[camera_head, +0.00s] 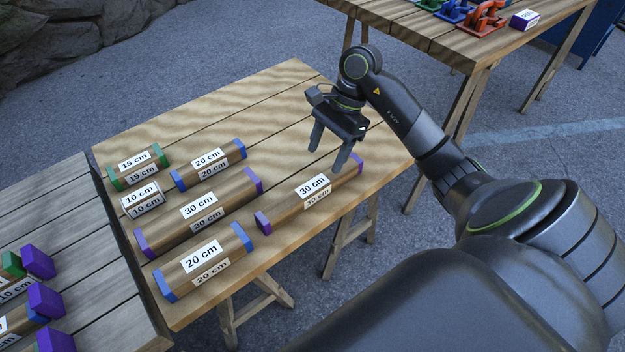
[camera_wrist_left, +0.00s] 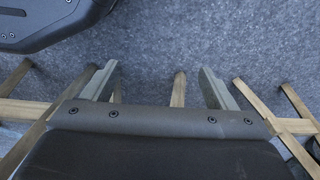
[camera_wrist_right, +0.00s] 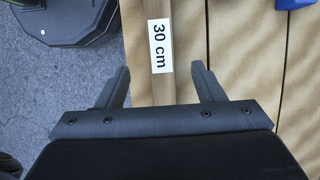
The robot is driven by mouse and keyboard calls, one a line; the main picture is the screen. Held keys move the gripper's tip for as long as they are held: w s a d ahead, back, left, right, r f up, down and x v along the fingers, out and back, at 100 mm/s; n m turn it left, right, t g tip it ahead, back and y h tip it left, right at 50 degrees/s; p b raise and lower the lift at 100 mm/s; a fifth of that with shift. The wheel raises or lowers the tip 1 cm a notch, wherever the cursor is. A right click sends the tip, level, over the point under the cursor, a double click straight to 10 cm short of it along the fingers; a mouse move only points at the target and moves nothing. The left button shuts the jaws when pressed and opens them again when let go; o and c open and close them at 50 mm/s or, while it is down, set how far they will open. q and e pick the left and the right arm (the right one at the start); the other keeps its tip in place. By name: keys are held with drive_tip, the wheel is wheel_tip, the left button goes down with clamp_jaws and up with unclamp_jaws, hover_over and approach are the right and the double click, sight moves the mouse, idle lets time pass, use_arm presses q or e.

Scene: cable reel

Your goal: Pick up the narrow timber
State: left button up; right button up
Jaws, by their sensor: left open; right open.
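A slender 30 cm timber (camera_head: 292,208) with purple ends lies near the table's right edge and looks thinner than the other 30 cm timber (camera_head: 195,220) left of it. My right gripper (camera_head: 328,150) is open and empty above the slender timber's far half, fingers pointing down. In the right wrist view, the slender timber (camera_wrist_right: 147,60) with its 30 cm label runs between the open fingers (camera_wrist_right: 159,85); contact cannot be told. My left gripper (camera_wrist_left: 157,80) is open and empty, seen only in its wrist view, above grey ground and wooden trestle legs.
Other labelled timbers on the table (camera_head: 270,95) are a green-ended 15 cm (camera_head: 120,178), a small 10 cm (camera_head: 128,201) and two blue-ended 20 cm pieces (camera_head: 180,180). The table's far part is clear. A second table (camera_head: 425,33) stands behind.

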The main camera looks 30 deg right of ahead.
sight(313, 185)
drive_tip(key=b+x, duration=0.1)
drive_tip(key=x, duration=0.3)
drive_tip(key=shift+b+x, duration=0.7)
drive_tip(key=shift+x, duration=0.55)
drive_tip(key=b+x, duration=0.1)
drive_tip(key=x, duration=0.2)
drive_tip(key=shift+f+b, duration=0.2)
drive_tip(key=shift+b, duration=0.2)
drive_tip(key=shift+a+f, duration=0.15)
drive_tip(key=shift+f, duration=0.1)
drive_tip(key=c, duration=1.2)
use_arm(q)
wheel_tip(313, 185, up, 9)
drive_tip(key=w+d, duration=0.2)
drive_tip(key=shift+w+t+h, duration=0.2)
drive_tip(key=shift+t+h, duration=0.2)
use_arm(e)
drive_tip(key=shift+r, duration=0.15)
